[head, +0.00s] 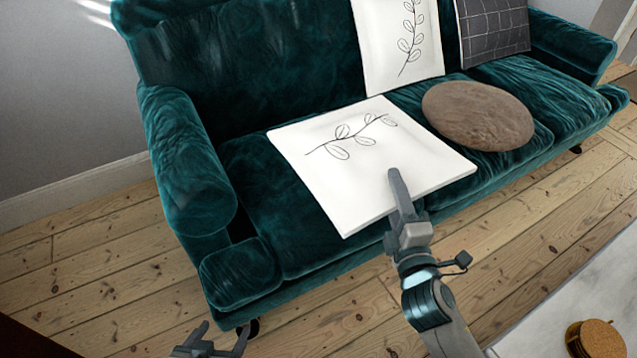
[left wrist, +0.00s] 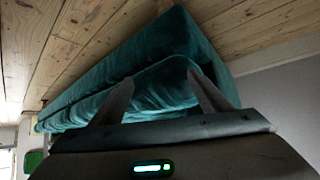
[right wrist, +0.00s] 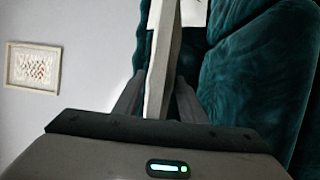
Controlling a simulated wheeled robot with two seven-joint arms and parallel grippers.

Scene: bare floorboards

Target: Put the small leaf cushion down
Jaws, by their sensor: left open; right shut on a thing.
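A white leaf cushion (head: 345,190) with a dark leaf sprig lies nearly flat over the left part of the green sofa's seat (head: 245,180), its near corner reaching past the seat's front edge. I cannot tell whether it touches the seat. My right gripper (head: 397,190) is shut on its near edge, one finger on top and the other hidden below. The right wrist view shows the cushion edge-on (right wrist: 163,65) between the fingers. A second white leaf cushion (head: 390,50) leans on the backrest. My left gripper (head: 224,328) is open and empty, low in front of the sofa.
A round brown cushion (head: 478,115) sits on the seat to the right. A dark grid cushion (head: 493,30) leans at the back right. The sofa's left armrest (head: 190,165) is close by. A light rug (head: 535,325) with a cork-coloured round object (head: 597,340) lies at lower right.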

